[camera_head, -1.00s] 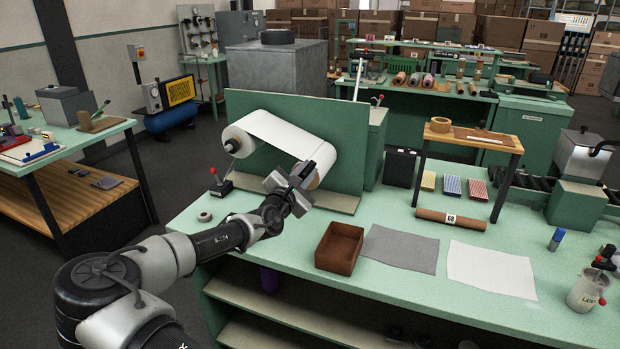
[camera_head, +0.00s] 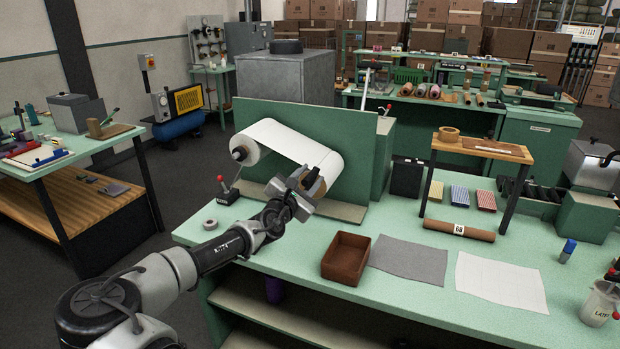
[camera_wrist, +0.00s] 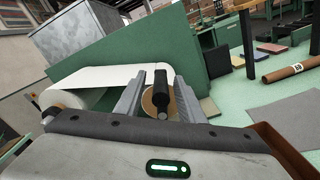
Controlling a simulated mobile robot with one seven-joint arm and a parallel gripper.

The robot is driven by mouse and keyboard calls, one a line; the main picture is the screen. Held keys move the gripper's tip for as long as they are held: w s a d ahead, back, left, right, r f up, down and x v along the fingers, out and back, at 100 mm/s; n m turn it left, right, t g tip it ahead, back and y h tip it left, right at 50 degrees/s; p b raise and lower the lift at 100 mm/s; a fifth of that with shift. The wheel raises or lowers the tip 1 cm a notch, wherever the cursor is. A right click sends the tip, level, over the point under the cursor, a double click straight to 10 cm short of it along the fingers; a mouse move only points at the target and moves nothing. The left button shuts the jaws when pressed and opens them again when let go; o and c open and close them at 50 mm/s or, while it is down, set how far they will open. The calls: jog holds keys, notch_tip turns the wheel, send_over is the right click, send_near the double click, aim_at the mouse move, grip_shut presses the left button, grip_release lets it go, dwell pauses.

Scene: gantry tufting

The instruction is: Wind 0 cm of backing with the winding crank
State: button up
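White backing (camera_head: 290,142) runs between a left roll (camera_head: 243,150) and a right roll on a green upright panel (camera_head: 350,135). In the wrist view, the winding crank's black handle (camera_wrist: 161,92) stands in front of the right roll's brown core (camera_wrist: 149,102). My gripper (camera_wrist: 157,92) is open, with the handle seen between its two grey fingers. A gap shows between handle and left finger; the handle looks close to the right finger, and I cannot tell whether they touch. In the head view, my gripper (camera_head: 305,184) covers much of the right roll and the crank.
A red-knobbed lever (camera_head: 225,188) and a tape ring (camera_head: 210,224) are left of my gripper. A brown tray (camera_head: 345,258), grey sheet (camera_head: 410,262) and white sheet (camera_head: 500,282) lie to the right. A wooden shelf (camera_head: 480,149) stands behind them.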

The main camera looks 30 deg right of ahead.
jog(key=b+v, duration=0.1)
jog(key=v, duration=1.6)
jog(key=shift+s+b, duration=0.2)
jog(key=shift+b, duration=0.15)
jog(key=shift+a, duration=0.1)
